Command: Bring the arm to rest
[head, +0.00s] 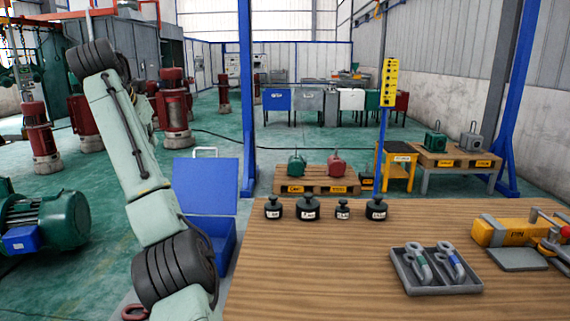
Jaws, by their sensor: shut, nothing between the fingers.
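My arm (138,160) rises from the bottom edge on the left side of the head view, with dark ribbed joints at its lower and upper ends. It is beside the wooden table (330,265), to the left of it, and apart from the things on it. My gripper is not visible in this view. I cannot tell where it is or what is near it.
On the table stand several dark weights (308,208), a grey tray (436,270) with hooks, and a yellow hoist part (505,232). An open blue box (205,185) is behind my arm. A green motor (55,222) is at the left. The table's front middle is clear.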

